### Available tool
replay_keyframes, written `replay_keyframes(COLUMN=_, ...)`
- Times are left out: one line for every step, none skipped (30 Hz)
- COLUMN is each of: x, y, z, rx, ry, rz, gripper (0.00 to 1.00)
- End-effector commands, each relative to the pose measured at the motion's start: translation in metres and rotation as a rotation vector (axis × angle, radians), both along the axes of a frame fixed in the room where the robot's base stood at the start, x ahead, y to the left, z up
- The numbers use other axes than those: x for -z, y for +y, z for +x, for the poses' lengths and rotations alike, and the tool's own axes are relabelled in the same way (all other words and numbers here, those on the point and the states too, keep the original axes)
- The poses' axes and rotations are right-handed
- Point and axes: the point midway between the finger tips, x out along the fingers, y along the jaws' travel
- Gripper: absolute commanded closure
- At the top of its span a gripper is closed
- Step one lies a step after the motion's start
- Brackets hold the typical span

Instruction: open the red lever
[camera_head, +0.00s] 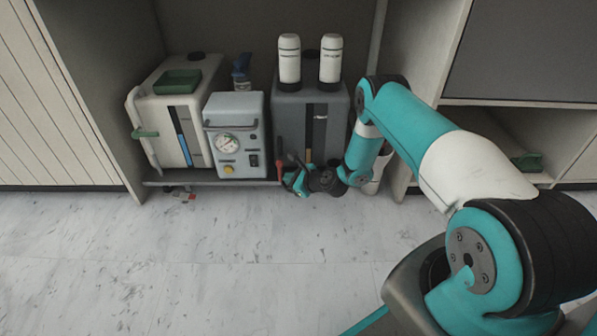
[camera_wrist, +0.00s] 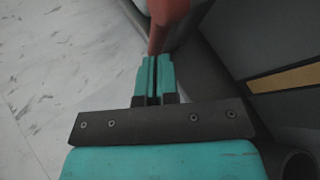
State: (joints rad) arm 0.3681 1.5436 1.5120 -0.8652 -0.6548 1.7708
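The red lever (camera_head: 280,158) stands at the front lower left of the dark grey tank, beside the light grey gauge box. It also shows in the wrist view (camera_wrist: 167,27), at the top, narrowing down to my fingertips. My gripper (camera_head: 290,178) is low in front of the dark tank. In the wrist view, the two teal fingers of my gripper (camera_wrist: 154,60) are close together, with a thin dark gap, and appear closed on the lever's lower end. The fingers hide that end.
The dark grey tank (camera_head: 286,125) carries two white bottles. The gauge box (camera_head: 236,153) and white tank (camera_head: 143,107) stand left on the shelf (camera_head: 160,182). Cabinet walls flank the bay. The marble floor (camera_head: 200,270) in front is clear apart from small debris near the shelf.

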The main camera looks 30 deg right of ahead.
Motion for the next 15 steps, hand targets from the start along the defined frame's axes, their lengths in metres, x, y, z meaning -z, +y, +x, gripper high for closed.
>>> replay_keyframes(x=-0.0005, y=0.0057, z=0.0035, rx=-0.012, ry=-0.007, rz=-0.003, gripper=1.00)
replay_keyframes(x=-0.0004, y=0.0067, z=0.0040, rx=-0.013, ry=-0.008, rz=-0.003, gripper=1.00)
replay_keyframes(x=-0.0002, y=0.0078, z=0.0044, rx=-0.014, ry=-0.009, rz=-0.003, gripper=1.00)
replay_keyframes(x=-0.0002, y=0.0084, z=0.0049, rx=-0.015, ry=-0.009, rz=-0.004, gripper=1.00)
replay_keyframes(x=-0.0001, y=0.0088, z=0.0052, rx=-0.015, ry=-0.010, rz=-0.003, gripper=1.00)
replay_keyframes(x=0.0000, y=0.0094, z=0.0055, rx=-0.016, ry=-0.009, rz=-0.003, gripper=1.00)
replay_keyframes(x=0.0001, y=0.0098, z=0.0056, rx=-0.017, ry=-0.011, rz=-0.003, gripper=1.00)
replay_keyframes(x=0.0002, y=0.0101, z=0.0057, rx=-0.017, ry=-0.011, rz=-0.003, gripper=1.00)
replay_keyframes(x=0.0003, y=0.0105, z=0.0058, rx=-0.018, ry=-0.010, rz=-0.003, gripper=1.00)
replay_keyframes(x=0.0003, y=0.0107, z=0.0059, rx=-0.018, ry=-0.010, rz=-0.003, gripper=1.00)
replay_keyframes(x=0.0004, y=0.0108, z=0.0059, rx=-0.018, ry=-0.010, rz=-0.003, gripper=1.00)
replay_keyframes(x=0.0005, y=0.0110, z=0.0059, rx=-0.018, ry=-0.010, rz=-0.003, gripper=1.00)
replay_keyframes(x=0.0005, y=0.0111, z=0.0059, rx=-0.018, ry=-0.010, rz=-0.003, gripper=1.00)
replay_keyframes(x=0.0006, y=0.0112, z=0.0060, rx=-0.019, ry=-0.010, rz=-0.002, gripper=1.00)
replay_keyframes(x=0.0006, y=0.0115, z=0.0060, rx=-0.019, ry=-0.010, rz=-0.002, gripper=1.00)
